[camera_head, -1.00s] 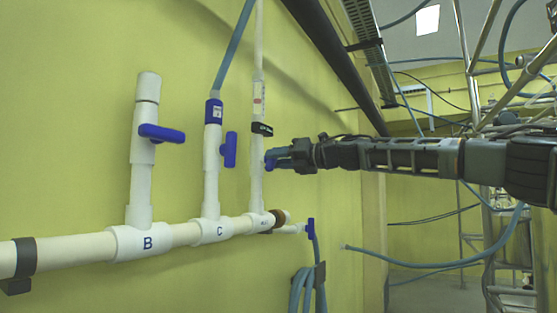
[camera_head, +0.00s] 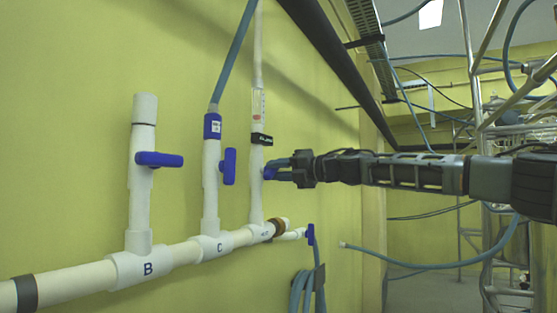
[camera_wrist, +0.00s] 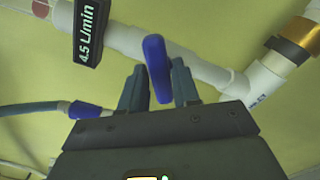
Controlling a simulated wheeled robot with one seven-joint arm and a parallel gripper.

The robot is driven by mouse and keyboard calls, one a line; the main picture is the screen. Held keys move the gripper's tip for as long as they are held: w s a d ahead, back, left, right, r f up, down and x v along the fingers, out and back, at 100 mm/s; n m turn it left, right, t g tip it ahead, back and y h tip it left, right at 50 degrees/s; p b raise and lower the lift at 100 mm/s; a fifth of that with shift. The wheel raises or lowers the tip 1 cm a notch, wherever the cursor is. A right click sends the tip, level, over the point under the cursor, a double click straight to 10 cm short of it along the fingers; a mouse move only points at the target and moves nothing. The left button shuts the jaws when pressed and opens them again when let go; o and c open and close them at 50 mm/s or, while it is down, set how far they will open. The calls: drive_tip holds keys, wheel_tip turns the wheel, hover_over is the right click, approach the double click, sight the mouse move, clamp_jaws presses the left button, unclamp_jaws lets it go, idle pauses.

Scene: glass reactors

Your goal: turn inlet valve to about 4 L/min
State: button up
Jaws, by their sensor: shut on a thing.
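The inlet valve's blue handle (camera_wrist: 158,68) sits between the two fingers of my gripper (camera_wrist: 157,85) in the wrist view, on a white pipe. My gripper is shut on it; the handle stands nearly upright in that picture, tilted a little. In the head view my gripper (camera_head: 279,170) reaches in from the right, and a bit of the blue handle (camera_head: 267,173) shows at its tips. A black display (camera_wrist: 90,32) beside the valve reads 4.5 L/min. It also shows in the head view (camera_head: 261,139), below a clear flow tube (camera_head: 258,105) with a red float.
Two other blue-handled valves stand left on the white manifold, the B handle (camera_head: 160,159) and the C handle (camera_head: 229,167). A small blue valve (camera_head: 310,234) and coiled hose (camera_head: 305,290) sit below right. Metal framing and hoses fill the right; the yellow wall is close behind.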

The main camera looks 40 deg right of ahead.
drive_tip(key=shift+m, duration=0.3)
drive_tip(key=o, duration=0.9)
drive_tip(key=b+v, duration=0.1)
drive_tip(key=v, duration=0.6)
drive_tip(key=shift+s+b, duration=0.3)
drive_tip(key=shift+s, duration=0.05)
drive_tip(key=shift+d, duration=0.1)
